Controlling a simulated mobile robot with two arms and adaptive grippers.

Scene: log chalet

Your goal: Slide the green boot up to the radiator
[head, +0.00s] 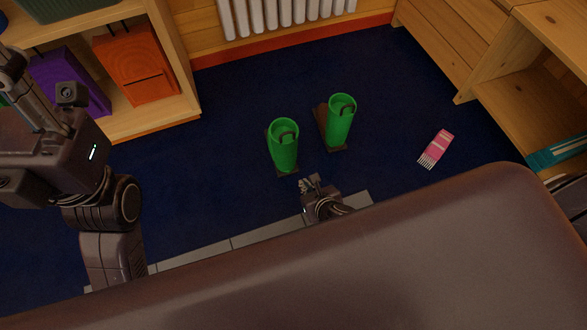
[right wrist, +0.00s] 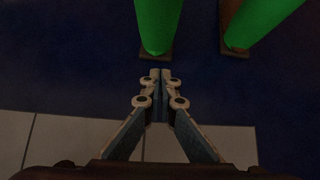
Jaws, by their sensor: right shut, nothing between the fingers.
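Two green boots with dark brown soles stand upright on the dark blue floor in the head view: the left boot (head: 284,147) and the right boot (head: 340,122), which is a little farther back. The white radiator (head: 285,14) is on the wall behind them, with open floor between. My right gripper (head: 307,183) is shut and empty, low near the floor, just in front of the left boot. In the right wrist view its fingertips (right wrist: 160,74) meet, a small gap short of the left boot's sole (right wrist: 156,55). My left arm shows at the left; its fingers are not visible.
A pink brush-like item (head: 437,148) lies on the floor to the right. A wooden shelf (head: 150,122) with orange and purple bins stands at the left, wooden furniture (head: 520,90) at the right. Grey tiles (head: 215,252) border the blue floor in front.

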